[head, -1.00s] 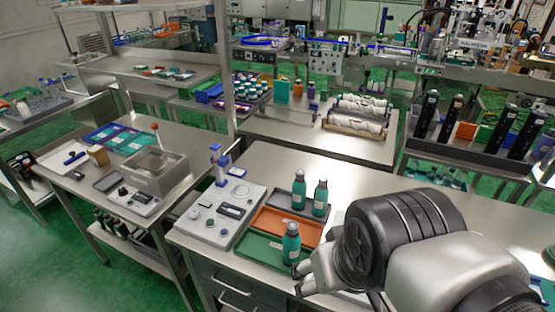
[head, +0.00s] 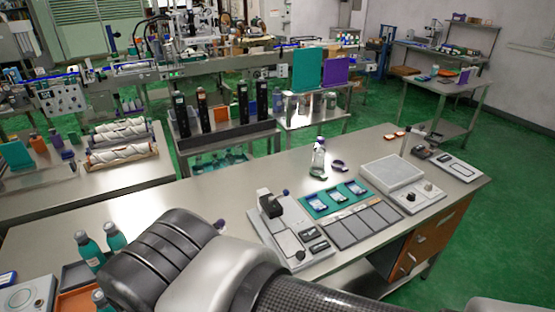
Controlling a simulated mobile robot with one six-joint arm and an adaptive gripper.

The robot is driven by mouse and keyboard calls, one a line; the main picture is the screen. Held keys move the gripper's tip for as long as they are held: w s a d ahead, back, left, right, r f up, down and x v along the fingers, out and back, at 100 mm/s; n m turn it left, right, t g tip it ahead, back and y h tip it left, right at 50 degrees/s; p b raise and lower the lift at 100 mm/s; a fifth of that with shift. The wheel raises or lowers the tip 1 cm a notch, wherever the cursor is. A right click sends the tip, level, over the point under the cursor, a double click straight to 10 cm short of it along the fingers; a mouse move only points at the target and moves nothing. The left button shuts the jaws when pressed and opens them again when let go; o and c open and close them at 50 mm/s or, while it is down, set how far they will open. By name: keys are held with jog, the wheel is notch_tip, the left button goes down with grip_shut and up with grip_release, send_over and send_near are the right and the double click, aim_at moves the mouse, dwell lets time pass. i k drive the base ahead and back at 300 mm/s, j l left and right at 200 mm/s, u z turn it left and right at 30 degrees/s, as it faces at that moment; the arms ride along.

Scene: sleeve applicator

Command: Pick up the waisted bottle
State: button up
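A clear, pale bottle with a purple top (head: 318,160) stands upright farther back on the same steel bench (head: 215,195). At this size I cannot tell for sure which bottle is waisted. My arm crosses the bottom middle and hides part of the bench. My gripper itself is not visible.
A purple ring-shaped item (head: 339,166) lies beside the clear bottle. A grey device (head: 290,232), a teal tray (head: 334,198) and a white-topped unit (head: 393,172) occupy the bench's right half. Bare bench lies left of the clear bottle. Green floor is open at right.

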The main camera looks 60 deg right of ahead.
aim_at(320, 151)
jog(key=z, duration=2.4)
jog(key=u, duration=0.2)
jog(key=i+l+u, duration=0.2)
jog(key=l+u, duration=0.15)
jog(key=i+l+u, duration=0.15)
jog(key=l+u, duration=0.15)
jog(key=l, duration=0.2)
jog(key=i+l+u, duration=0.1)
jog(key=l+u, duration=0.6)
jog(key=l, duration=1.7)
